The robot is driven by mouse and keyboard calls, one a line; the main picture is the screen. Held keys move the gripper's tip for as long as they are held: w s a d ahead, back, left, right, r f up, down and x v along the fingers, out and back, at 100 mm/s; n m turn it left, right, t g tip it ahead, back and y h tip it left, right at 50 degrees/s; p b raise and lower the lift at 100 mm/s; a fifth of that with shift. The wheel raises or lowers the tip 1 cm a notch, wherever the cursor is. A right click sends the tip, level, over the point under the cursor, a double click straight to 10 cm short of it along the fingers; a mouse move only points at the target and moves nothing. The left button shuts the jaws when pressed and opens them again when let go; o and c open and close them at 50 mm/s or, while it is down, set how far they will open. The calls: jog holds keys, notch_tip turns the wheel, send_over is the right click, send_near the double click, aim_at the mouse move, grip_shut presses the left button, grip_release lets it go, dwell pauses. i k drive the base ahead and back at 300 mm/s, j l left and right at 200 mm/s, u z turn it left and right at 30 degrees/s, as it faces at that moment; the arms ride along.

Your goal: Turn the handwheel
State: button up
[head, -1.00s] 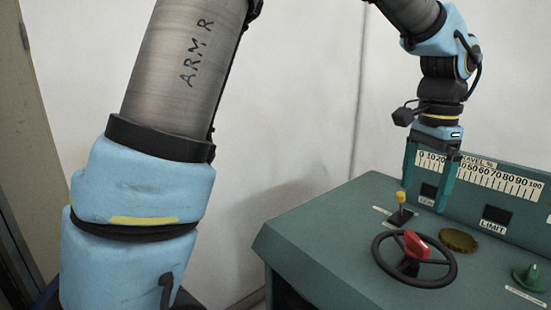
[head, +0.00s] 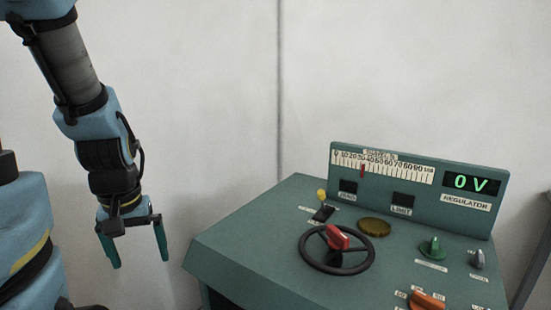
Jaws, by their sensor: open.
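The handwheel (head: 369,262) is a black ring with a red piece (head: 337,237) at its middle. It lies on the sloping green top of the console (head: 250,240). My gripper (head: 138,264) hangs to the left of the console, fingers pointing down, spread apart with nothing between them. It is well clear of the wheel. A scale on the upright panel (head: 395,170) carries a red pointer (head: 362,171) towards its low end. A green display (head: 471,184) reads 0 V.
A yellow-topped lever (head: 321,196) stands behind the wheel, with a brass-coloured disc (head: 374,227) beside it. A green knob (head: 432,246), a grey knob (head: 477,258) and an orange knob (head: 427,300) sit to the right. A plain wall is behind.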

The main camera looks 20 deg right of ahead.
aim_at(339, 242)
jog(key=z, duration=1.35)
